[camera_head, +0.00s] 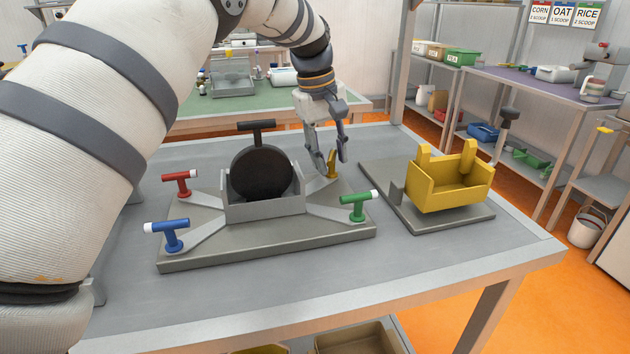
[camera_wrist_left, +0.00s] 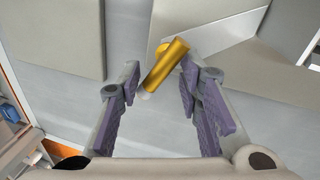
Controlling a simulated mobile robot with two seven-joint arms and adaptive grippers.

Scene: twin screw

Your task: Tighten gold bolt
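The gold bolt (camera_head: 332,163) stands at the far right corner of the grey fixture plate (camera_head: 290,240). In the left wrist view the gold bolt's handle (camera_wrist_left: 166,66) shows as a slanted bar between and just beyond the fingertips. My left gripper (camera_head: 331,165) is open and points down at the gold bolt, with a finger on either side. In the left wrist view its fingers (camera_wrist_left: 158,82) are apart, and the right finger is close to the handle; I cannot tell if they touch. My right gripper is not in view.
Red (camera_head: 178,183), blue (camera_head: 170,235) and green (camera_head: 357,205) bolts stand at the plate's other corners. A black round part (camera_head: 262,174) sits upright in the middle bracket. A yellow bin (camera_head: 450,185) stands on a separate plate at right. The table front is clear.

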